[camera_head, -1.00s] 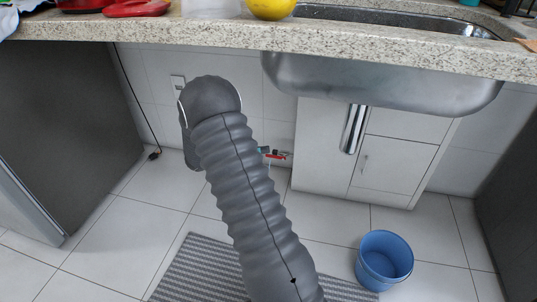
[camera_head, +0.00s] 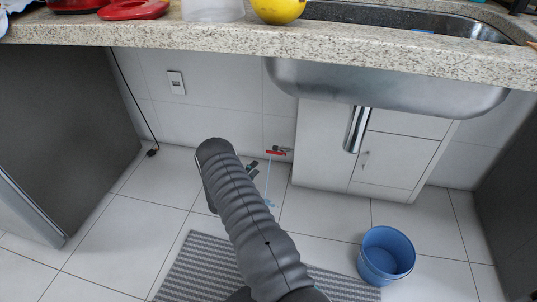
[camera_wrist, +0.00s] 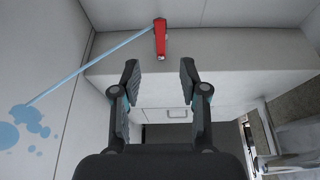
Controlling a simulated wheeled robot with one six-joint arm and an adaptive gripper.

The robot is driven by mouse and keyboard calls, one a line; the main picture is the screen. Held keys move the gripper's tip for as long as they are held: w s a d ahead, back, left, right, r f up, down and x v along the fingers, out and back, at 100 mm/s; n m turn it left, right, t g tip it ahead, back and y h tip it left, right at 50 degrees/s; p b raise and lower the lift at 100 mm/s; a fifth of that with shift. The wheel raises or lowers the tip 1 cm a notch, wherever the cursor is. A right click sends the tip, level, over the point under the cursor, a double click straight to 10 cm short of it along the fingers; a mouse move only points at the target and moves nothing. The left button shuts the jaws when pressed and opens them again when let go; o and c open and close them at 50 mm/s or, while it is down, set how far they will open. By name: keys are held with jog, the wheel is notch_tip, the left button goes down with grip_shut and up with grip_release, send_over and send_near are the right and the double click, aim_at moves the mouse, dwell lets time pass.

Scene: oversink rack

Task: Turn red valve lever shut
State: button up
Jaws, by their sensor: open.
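The red valve lever (camera_head: 276,152) is on the low back wall under the counter, left of the sink cabinet, and lies about level. In the wrist view the red lever (camera_wrist: 160,38) is beyond my fingertips, roughly centred between them and apart from them. A thin blue water stream (camera_head: 268,178) runs from the valve to the floor; it also shows in the wrist view (camera_wrist: 92,66). My gripper (camera_wrist: 160,82) is open and empty. In the head view my gripper (camera_head: 253,168) is partly hidden behind my arm, left of the stream.
A granite counter (camera_head: 230,38) with a steel sink (camera_head: 390,85) hangs above. A white cabinet (camera_head: 325,145) and drain pipe (camera_head: 357,130) stand to the right. A blue bucket (camera_head: 386,257) and striped mat (camera_head: 190,267) are on the floor. A water puddle (camera_wrist: 28,122) shows in the wrist view.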

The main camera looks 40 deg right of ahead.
aim_at(271, 153)
jog(key=x, duration=1.2)
jog(key=shift+d, duration=0.1)
grip_shut()
